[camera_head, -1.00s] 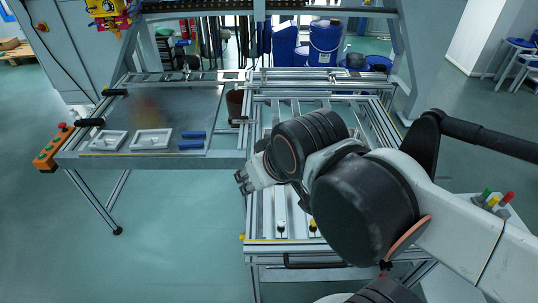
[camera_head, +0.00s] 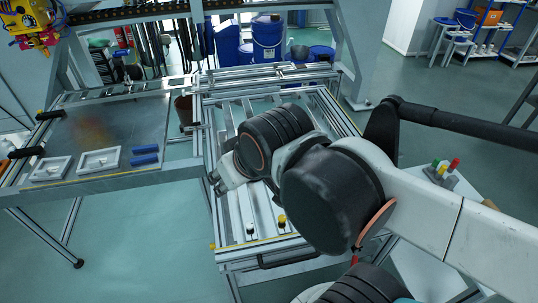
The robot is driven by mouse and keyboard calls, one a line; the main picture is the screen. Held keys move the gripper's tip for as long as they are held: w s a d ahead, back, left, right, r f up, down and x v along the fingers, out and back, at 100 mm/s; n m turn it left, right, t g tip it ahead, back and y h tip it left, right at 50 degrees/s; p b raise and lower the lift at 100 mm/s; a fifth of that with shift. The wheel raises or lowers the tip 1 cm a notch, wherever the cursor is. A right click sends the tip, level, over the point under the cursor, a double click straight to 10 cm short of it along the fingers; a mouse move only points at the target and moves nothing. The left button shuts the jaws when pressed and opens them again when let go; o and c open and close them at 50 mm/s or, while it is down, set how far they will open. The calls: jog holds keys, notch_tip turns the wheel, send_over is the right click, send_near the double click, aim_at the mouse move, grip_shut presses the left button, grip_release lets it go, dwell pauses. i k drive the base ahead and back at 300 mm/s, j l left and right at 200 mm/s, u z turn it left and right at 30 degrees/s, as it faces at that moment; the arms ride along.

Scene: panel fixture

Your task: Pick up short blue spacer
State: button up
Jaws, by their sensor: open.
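Two blue spacers (camera_head: 145,154) lie side by side on the grey metal plate at the left, close to its right front corner. They look nearly the same length, and I cannot tell which is the short one. My gripper (camera_head: 214,183) is to the right of the plate, over the left edge of the frame table, apart from the spacers. Its fingers are small in the picture and partly hidden by my wrist. It looks open, with nothing seen in it.
Two white trays (camera_head: 100,160) stand left of the spacers on the plate (camera_head: 80,128), which has black handles at its left side. The frame table (camera_head: 262,242) with metal rails lies under my arm. Blue buckets (camera_head: 266,40) stand behind.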

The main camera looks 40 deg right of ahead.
aim_at(152, 147)
jog(key=z, duration=0.8)
jog(key=k+j, duration=0.1)
jog(key=j, duration=0.35)
jog(key=k+j, duration=0.1)
jog(key=j, duration=0.4)
jog(key=k+j, duration=0.1)
jog(key=j, duration=0.35)
jog(key=k+j, duration=0.1)
jog(key=j, duration=0.35)
jog(key=k+j, duration=0.1)
jog(key=j, duration=0.4)
jog(key=i+j, duration=0.25)
jog(key=j, duration=0.15)
jog(key=i+j, duration=0.25)
jog(key=i+j+z, duration=0.1)
jog(key=i+j, duration=0.2)
jog(key=j, duration=0.2)
jog(key=i, duration=0.7)
